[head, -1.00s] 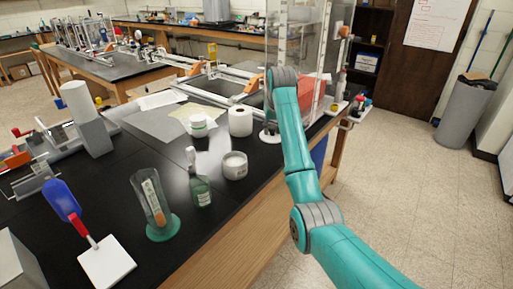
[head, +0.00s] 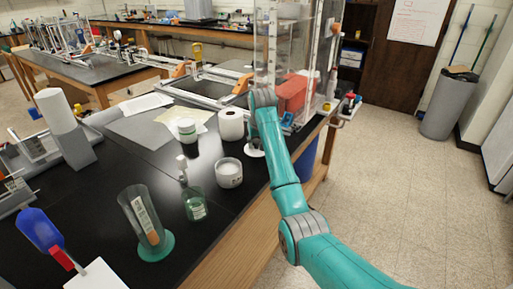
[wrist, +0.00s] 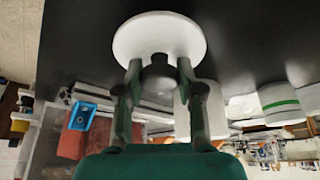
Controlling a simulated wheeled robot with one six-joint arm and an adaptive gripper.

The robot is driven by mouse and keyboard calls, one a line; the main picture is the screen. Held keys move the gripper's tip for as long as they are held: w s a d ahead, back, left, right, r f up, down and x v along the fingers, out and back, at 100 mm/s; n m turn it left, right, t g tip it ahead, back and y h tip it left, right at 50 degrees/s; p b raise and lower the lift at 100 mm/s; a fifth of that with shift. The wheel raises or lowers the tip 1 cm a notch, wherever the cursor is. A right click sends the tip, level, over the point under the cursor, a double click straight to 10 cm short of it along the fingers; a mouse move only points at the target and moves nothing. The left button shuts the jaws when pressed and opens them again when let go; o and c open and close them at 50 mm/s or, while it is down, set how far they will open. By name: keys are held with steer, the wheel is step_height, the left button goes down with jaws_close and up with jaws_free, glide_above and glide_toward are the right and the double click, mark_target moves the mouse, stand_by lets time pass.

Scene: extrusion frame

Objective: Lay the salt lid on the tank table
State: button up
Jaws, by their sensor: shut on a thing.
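My gripper (wrist: 158,72) is shut on the dark knob of a round white lid (wrist: 160,36) in the wrist view. In the head view the lid (head: 255,152) shows beside my arm, close to the black table top (head: 110,190) near its right edge; I cannot tell whether it touches. My arm hides most of the gripper there. An open white jar (head: 229,174) with pale contents stands on the table, nearer and left of the lid.
A green bottle (head: 194,203) and clear cylinder (head: 143,220) stand nearer.

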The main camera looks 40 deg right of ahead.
steer(key=shift+f, duration=1.15)
steer(key=shift+f, duration=0.15)
steer(key=o, duration=1)
steer(key=shift+o, duration=0.2)
steer(key=v, duration=1.2)
